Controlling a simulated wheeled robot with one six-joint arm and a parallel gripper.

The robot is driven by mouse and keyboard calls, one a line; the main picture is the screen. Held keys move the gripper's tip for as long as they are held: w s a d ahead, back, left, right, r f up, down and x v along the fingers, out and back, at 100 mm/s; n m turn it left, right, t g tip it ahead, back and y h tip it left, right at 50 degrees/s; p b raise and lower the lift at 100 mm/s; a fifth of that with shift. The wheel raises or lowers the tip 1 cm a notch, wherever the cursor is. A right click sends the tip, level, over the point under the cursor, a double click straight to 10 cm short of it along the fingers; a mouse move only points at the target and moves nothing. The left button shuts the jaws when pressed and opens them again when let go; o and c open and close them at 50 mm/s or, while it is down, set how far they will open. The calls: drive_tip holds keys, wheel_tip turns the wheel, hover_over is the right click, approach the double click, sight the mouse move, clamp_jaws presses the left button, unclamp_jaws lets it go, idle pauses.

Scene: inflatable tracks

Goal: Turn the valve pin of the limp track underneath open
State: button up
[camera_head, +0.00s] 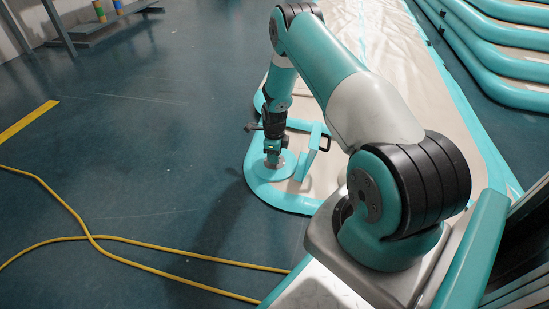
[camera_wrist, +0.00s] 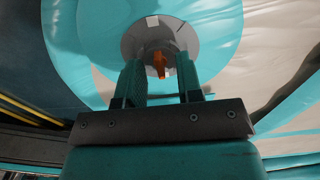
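The limp track (camera_head: 282,200) lies flat on the floor in the head view, beige with a turquoise border. My gripper (camera_head: 272,157) points down at a round turquoise patch near its closest end. In the wrist view, a grey round valve plate (camera_wrist: 133,42) sits in that patch, with an orange valve pin (camera_wrist: 159,64) at its middle. My gripper (camera_wrist: 160,70) is open, its two fingers on either side of the pin with gaps visible. I cannot tell how deep the fingertips reach. The pin is hidden in the head view.
A dark handle (camera_head: 325,142) on the track stands just right of my gripper. A yellow hose (camera_head: 130,257) lies across the floor at left and front. Stacked tracks (camera_head: 490,45) lie at the far right. The floor on the left is mostly clear.

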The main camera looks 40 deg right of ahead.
drive_tip(key=shift+c, duration=0.2)
clamp_jaws()
drive_tip(key=shift+n+p, duration=0.3)
drive_tip(key=shift+p, duration=0.1)
drive_tip(key=shift+r+n+p, duration=0.15)
drive_tip(key=shift+n+p, duration=0.75)
drive_tip(key=n+p, duration=0.2)
drive_tip(key=n, duration=0.1)
drive_tip(key=shift+n, duration=0.3)
drive_tip(key=n+p, duration=0.3)
drive_tip(key=n, duration=0.3)
drive_tip(key=n+p, duration=0.1)
drive_tip(key=n, duration=0.5)
